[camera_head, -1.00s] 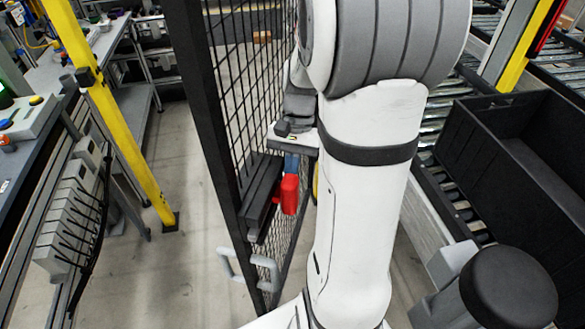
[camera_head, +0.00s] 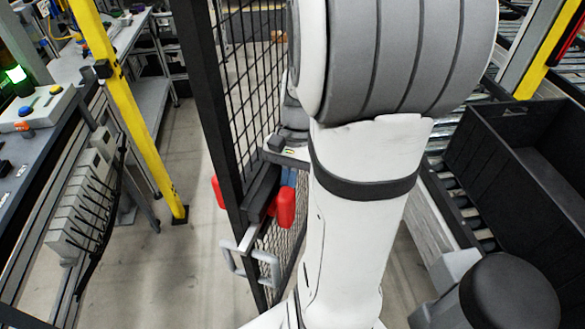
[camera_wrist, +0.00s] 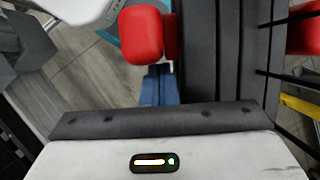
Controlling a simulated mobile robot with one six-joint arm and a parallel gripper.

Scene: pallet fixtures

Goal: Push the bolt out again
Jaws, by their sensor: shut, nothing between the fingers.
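The bolt has a red handle (camera_head: 285,207) on the right side of the gate's dark lock housing (camera_head: 262,192). A second red end (camera_head: 218,192) shows left of the gate post. In the wrist view the red handle (camera_wrist: 141,35) is at top centre and the other red end (camera_wrist: 303,30) at the right edge, with the dark housing (camera_wrist: 225,50) between them. My gripper's blue fingers (camera_wrist: 158,75) are shut and empty, with their tips close beside the red handle. I cannot tell whether they touch it. My arm hides part of the gripper in the head view (camera_head: 289,176).
The mesh gate (camera_head: 235,90) has a grey pull handle (camera_head: 250,262) below the bolt. A yellow post (camera_head: 125,110) and workbench stand at the left. A black crate (camera_head: 490,150) on rollers is at the right. Floor between post and gate is clear.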

